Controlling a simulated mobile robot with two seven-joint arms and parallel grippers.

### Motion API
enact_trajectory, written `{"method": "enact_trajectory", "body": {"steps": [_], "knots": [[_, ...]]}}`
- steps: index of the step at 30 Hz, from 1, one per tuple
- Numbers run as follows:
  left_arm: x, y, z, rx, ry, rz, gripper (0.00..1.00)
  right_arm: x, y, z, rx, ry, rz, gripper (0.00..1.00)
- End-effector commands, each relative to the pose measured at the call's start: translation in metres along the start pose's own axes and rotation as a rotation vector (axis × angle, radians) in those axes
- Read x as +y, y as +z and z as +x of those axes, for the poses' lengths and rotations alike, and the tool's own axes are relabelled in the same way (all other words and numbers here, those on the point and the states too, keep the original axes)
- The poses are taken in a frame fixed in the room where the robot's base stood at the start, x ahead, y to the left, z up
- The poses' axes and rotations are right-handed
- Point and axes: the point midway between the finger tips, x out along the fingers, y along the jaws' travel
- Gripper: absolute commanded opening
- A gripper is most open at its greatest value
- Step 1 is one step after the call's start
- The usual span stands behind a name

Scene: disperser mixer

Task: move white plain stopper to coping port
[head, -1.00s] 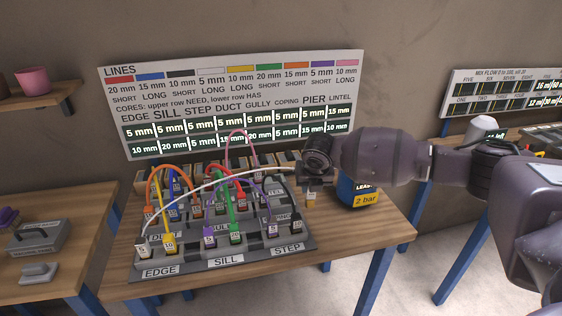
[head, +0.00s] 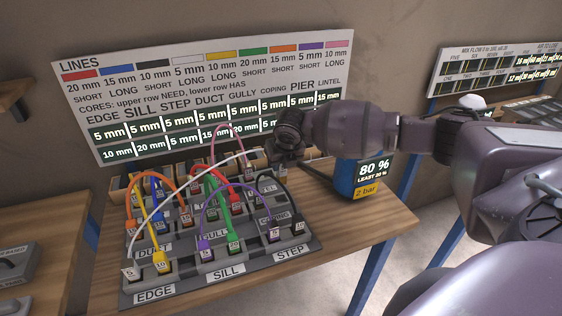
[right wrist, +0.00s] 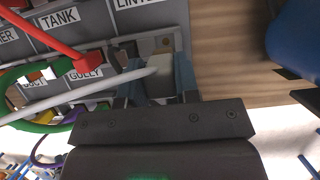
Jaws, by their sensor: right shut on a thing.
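My right gripper (right wrist: 158,92) is shut on the pale stopper (right wrist: 160,76) at one end of the white line. In the head view my right gripper (head: 285,160) is over the back right of the port board (head: 190,285), and it hides the stopper. The white line (head: 172,190) arcs left from there to a plug (head: 131,271) at the EDGE label. The COPING label (head: 271,218) is on the right part of the board, behind the STEP plugs. The opening of its port is hard to make out among the lines. My left gripper is not in view.
Coloured lines arch over the board, including a purple line (head: 238,186) and a green line (head: 226,215). In the right wrist view a red line (right wrist: 50,42) passes left of the gripper. A blue canister (head: 345,180) stands right of the board. The table's right part (head: 350,220) is clear.

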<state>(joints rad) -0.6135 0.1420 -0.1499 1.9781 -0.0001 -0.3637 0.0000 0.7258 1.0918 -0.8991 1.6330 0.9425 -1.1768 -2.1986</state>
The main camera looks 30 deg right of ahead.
Motion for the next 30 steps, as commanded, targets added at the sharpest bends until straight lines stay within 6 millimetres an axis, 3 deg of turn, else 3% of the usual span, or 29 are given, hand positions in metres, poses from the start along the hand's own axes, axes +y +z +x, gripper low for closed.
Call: {"method": "enact_trajectory", "body": {"steps": [6,15,30], "knots": [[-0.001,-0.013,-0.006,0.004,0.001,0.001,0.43,0.0,0.001,-0.003,-0.006,0.002,0.0,0.05],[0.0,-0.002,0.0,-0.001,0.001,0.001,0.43,0.0,-0.008,0.022,-0.007,0.0,0.001,0.05],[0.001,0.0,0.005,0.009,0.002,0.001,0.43,0.0,-0.021,0.052,-0.009,0.001,0.0,0.05]]}}
